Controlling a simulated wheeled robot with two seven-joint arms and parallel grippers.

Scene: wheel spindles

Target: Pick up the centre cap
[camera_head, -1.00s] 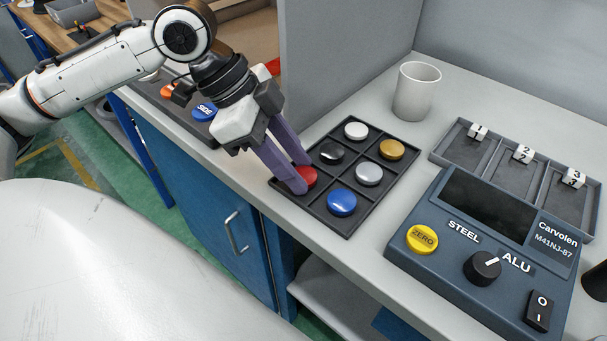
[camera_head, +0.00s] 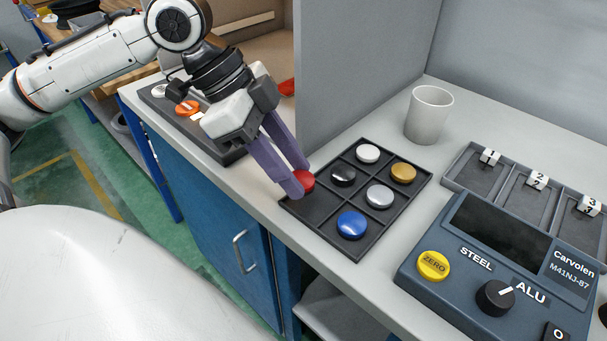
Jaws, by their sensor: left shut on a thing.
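My left gripper (camera_head: 299,182) has its two purple fingers shut on a red round cap (camera_head: 307,181). The fingers cover part of the cap. It is held at the left corner of the black six-compartment tray (camera_head: 347,252), and the front left compartment looks empty. The other compartments hold a blue cap (camera_head: 351,225), a silver cap (camera_head: 379,197), a black cap (camera_head: 343,175), a gold cap (camera_head: 403,173) and a white cap (camera_head: 367,154). My right gripper is not in view.
A white cup (camera_head: 428,115) stands behind the tray. A grey divided tray (camera_head: 527,205) with numbered blocks and a blue scale unit (camera_head: 440,285) are at right. A grey partition (camera_head: 365,70) rises behind the gripper. A dark tray with an orange piece (camera_head: 188,107) lies at left.

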